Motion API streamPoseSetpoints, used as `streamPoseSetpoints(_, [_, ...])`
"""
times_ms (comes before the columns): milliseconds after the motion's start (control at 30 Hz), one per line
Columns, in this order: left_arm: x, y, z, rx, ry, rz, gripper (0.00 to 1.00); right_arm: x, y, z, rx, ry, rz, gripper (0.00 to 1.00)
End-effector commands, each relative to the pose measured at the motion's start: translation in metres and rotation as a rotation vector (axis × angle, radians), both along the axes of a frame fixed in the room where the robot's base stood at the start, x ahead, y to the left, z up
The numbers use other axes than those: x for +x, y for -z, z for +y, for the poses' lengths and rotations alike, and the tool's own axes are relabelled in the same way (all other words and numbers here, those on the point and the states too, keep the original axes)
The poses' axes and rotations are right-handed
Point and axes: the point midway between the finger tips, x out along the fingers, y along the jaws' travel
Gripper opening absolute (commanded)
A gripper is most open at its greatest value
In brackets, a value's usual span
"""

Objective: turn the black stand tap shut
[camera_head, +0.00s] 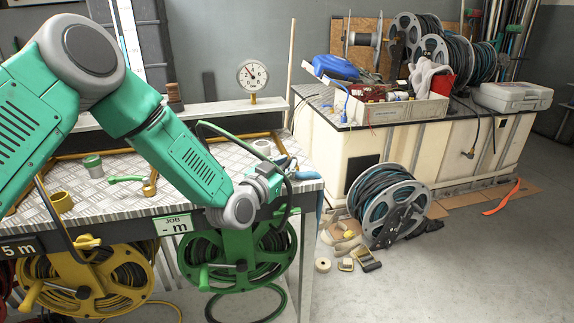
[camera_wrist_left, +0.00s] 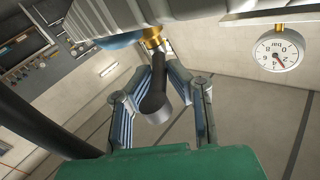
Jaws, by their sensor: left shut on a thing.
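In the left wrist view, the black stand tap's handle (camera_wrist_left: 154,98) lies between the fingers of my left gripper (camera_wrist_left: 163,78), with its brass body (camera_wrist_left: 152,38) just beyond. The fingers have blue-striped pads and are shut on the black handle. In the head view, my left arm reaches across the bench, and the left gripper (camera_head: 285,168) is at the bench's right end. There the arm and gripper largely hide the black tap, so its angle cannot be told. My right gripper is in neither view.
The checker-plate bench (camera_head: 110,205) carries a green-handled tap (camera_head: 125,180) near its front edge. A pressure gauge (camera_head: 252,76) stands on the shelf behind. Green (camera_head: 235,258) and yellow (camera_head: 90,283) hose reels hang below the front.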

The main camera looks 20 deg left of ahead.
Motion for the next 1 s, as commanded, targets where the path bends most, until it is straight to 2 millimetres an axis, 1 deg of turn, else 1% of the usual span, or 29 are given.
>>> streamPoseSetpoints(33, [0.000, 0.004, 0.003, 0.002, -0.006, 0.010, 0.00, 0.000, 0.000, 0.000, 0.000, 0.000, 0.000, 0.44])
streamPoseSetpoints(133, [0.000, 0.004, 0.003, 0.002, -0.007, 0.010, 0.00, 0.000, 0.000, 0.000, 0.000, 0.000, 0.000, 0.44])
streamPoseSetpoints(167, [0.000, 0.004, 0.003, 0.002, -0.007, 0.010, 0.24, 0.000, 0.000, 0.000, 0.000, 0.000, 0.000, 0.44])
streamPoseSetpoints(200, [0.000, 0.004, 0.003, 0.002, -0.007, 0.009, 0.33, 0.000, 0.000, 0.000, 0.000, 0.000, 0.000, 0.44])
streamPoseSetpoints(500, [-0.002, 0.000, 0.001, 0.000, -0.003, 0.001, 0.33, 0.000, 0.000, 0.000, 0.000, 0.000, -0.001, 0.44])
streamPoseSetpoints(633, [-0.010, 0.000, 0.003, 0.000, -0.002, 0.001, 0.33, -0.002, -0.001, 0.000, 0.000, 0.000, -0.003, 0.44])
streamPoseSetpoints(767, [-0.032, 0.001, 0.007, 0.001, -0.002, 0.005, 0.33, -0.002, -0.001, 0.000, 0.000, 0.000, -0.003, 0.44])
streamPoseSetpoints(1000, [-0.082, 0.003, 0.019, 0.000, -0.002, 0.007, 0.33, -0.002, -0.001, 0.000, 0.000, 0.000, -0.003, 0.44])
